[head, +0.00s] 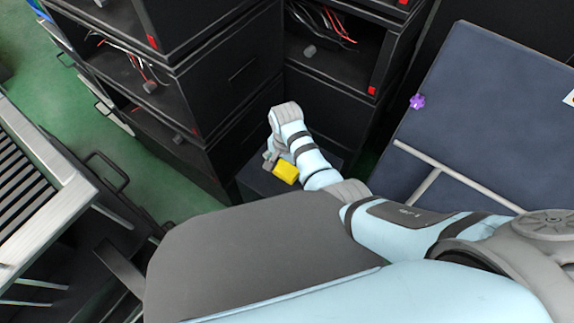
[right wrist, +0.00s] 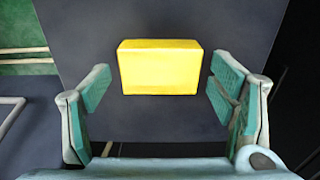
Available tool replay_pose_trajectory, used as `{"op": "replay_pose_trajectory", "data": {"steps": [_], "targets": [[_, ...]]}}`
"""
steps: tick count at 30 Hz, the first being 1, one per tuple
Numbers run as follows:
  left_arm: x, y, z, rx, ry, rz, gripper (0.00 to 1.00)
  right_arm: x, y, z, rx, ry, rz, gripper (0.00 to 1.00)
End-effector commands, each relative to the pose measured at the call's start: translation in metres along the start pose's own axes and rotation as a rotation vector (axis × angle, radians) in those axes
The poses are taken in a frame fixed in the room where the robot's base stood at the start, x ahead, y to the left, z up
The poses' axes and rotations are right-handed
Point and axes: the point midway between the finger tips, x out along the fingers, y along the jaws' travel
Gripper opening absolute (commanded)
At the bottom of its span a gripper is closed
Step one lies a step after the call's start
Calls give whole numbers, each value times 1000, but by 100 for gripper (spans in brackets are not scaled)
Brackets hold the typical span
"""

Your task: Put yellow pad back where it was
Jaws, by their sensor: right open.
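The yellow pad (head: 286,173) is a small yellow block on a dark surface (head: 258,183) in the middle of the head view. In the right wrist view the yellow pad (right wrist: 160,68) lies ahead of my right gripper (right wrist: 160,92), between the lines of its two open fingers, with a gap on each side. Neither finger touches it. In the head view my right gripper (head: 271,158) is beside the pad, partly hidden by my own wrist. My left gripper is not in view.
Black cabinets (head: 235,75) with open shelves and wires stand behind the dark surface. A dark blue panel (head: 480,110) with a purple piece (head: 417,101) is at the right. A light slatted rack (head: 40,190) is at the left, with green floor (head: 150,175) between.

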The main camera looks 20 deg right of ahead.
Motion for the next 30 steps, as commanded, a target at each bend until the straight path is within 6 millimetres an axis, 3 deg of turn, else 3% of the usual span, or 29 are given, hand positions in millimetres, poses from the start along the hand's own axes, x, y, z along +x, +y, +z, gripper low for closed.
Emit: {"op": "replay_pose_trajectory", "data": {"steps": [5,12,16,20,30], "targets": [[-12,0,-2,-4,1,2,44,-19,0,0,0,0,-1,78],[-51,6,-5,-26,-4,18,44,-87,-1,0,0,1,-2,78],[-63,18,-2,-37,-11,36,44,-113,-1,0,-1,1,-1,78],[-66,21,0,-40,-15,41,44,-122,0,0,-1,0,0,78],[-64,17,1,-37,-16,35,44,-121,0,0,-1,0,0,78]]}}
